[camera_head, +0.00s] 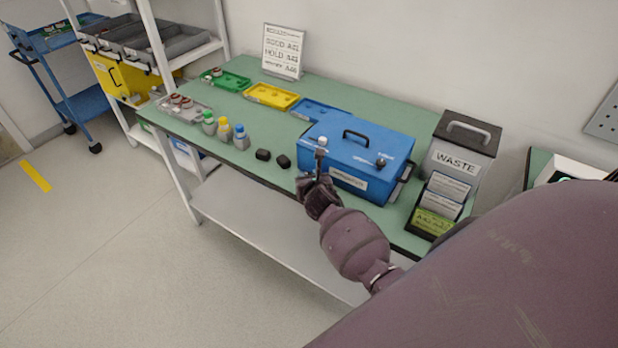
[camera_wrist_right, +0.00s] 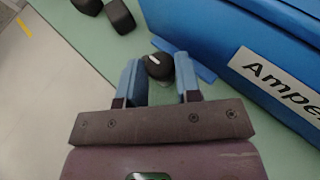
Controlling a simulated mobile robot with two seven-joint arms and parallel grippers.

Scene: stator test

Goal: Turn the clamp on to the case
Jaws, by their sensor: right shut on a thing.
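The blue case (camera_head: 371,139) stands on the green bench top, with a black handle on its lid and a white label on its front. In the right wrist view its blue wall and label (camera_wrist_right: 277,78) fill the upper right. My right gripper (camera_head: 319,178) is at the case's front left corner. In the wrist view its two blue fingers (camera_wrist_right: 160,82) are shut on a black knob (camera_wrist_right: 158,66) with a white mark. I cannot tell whether the knob is the clamp, or whether it touches the case. My left gripper is out of view.
Two black blocks (camera_head: 283,161) lie left of the case, beside several capped bottles (camera_head: 225,130). Green, yellow (camera_head: 271,96) and blue trays line the back. A grey waste bin (camera_head: 456,150) and card holder (camera_head: 438,203) stand right of the case.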

